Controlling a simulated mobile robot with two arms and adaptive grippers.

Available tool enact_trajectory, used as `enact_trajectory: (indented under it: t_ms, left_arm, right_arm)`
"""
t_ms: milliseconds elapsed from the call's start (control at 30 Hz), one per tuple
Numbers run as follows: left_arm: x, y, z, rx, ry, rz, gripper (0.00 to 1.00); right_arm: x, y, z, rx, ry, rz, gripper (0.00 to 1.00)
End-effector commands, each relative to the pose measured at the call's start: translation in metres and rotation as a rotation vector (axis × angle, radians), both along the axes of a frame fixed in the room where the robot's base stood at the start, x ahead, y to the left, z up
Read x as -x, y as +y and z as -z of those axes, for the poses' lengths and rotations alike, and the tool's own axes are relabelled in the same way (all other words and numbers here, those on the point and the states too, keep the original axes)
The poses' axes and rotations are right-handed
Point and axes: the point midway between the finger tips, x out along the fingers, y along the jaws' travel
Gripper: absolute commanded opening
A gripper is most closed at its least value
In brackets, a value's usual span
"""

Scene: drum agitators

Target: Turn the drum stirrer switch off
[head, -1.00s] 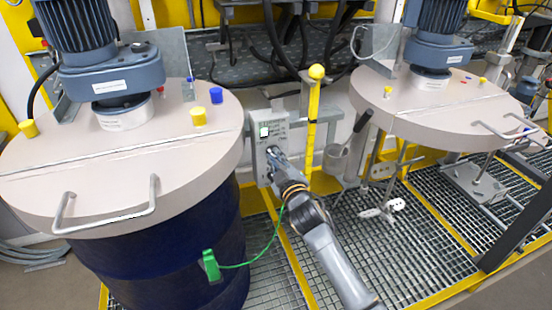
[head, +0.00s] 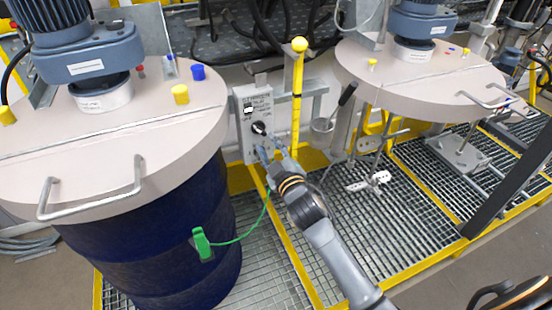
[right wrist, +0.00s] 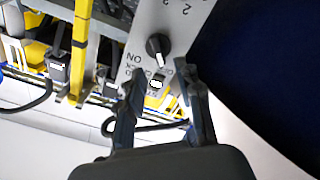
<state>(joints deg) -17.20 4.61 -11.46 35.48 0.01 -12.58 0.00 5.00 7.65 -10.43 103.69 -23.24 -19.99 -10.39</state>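The stirrer switch is a black rotary knob (head: 259,128) on a grey panel (head: 254,150) with printed labels, right of the left drum. In the right wrist view the knob (right wrist: 156,44) has a pale mark on its edge toward the labels. An ON label shows there; which setting the knob is at is not clear. My right gripper (head: 264,148) is just below the knob in the head view, apart from it.
A blue drum (head: 160,240) with a beige lid (head: 150,135) stands close left of the panel. A yellow post (head: 297,95) rises just right of it. A green clamp (head: 202,244) with a cable hangs at the drum. A second lid (head: 420,85) is at right.

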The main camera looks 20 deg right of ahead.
Motion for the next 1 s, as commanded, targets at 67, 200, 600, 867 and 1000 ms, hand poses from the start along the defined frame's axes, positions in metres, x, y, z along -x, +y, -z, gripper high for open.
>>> enact_trajectory:
  t_ms: [67,200,600,867,1000]
  left_arm:
    - [0.000,0.000,0.000,0.000,0.000,0.000,0.40]
    - [0.000,0.000,0.000,0.000,-0.001,0.000,0.40]
    - [0.000,-0.001,0.000,0.000,-0.001,0.000,0.40]
    - [-0.001,-0.001,0.000,0.001,-0.001,0.000,0.40]
    - [-0.001,-0.001,0.000,0.001,-0.001,0.000,0.40]
  right_arm:
    - [0.019,-0.001,0.001,0.000,0.001,0.000,0.35]
    - [0.043,-0.002,0.000,0.001,0.000,0.000,0.35]
    - [0.062,-0.002,-0.001,0.002,-0.001,0.000,0.35]
    - [0.062,-0.002,-0.001,0.002,-0.001,0.000,0.35]
    - [0.061,-0.002,0.013,-0.004,0.024,0.000,0.35]
